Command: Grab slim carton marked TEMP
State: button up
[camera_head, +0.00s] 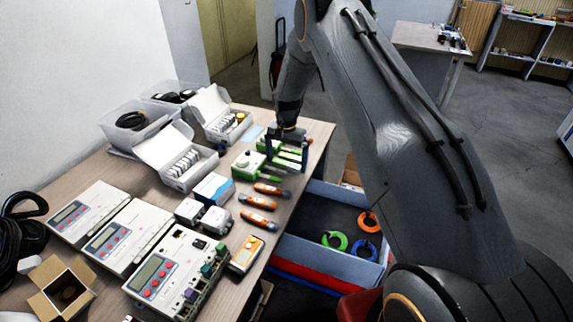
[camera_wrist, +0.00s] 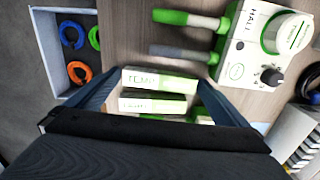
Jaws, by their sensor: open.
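Slim white-and-green cartons lie side by side at the table's far right corner in the head view. In the wrist view, the upper carton (camera_wrist: 160,80) has lettering that looks like TEMP. A second carton (camera_wrist: 152,104) lies just below it, its lettering too blurred to read surely. More green shows beneath, partly hidden by my gripper. My gripper (camera_wrist: 158,82) is open, with one finger at each side of the cartons. I cannot tell whether the fingers touch them. In the head view my gripper (camera_head: 288,146) is low over the cartons (camera_head: 291,158) and partly covers them.
A green-and-white HALL device (camera_wrist: 262,45) with probes lies close by; it also shows in the head view (camera_head: 248,165). Orange-handled tools (camera_head: 262,203), white boxes and panel meters (camera_head: 165,275) fill the table. A bin (camera_head: 320,215) with coloured rings stands beyond the table's right edge.

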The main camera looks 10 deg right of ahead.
jog(key=shift+c, duration=0.4)
jog(key=c, duration=0.7)
jog(key=shift+c, duration=0.2)
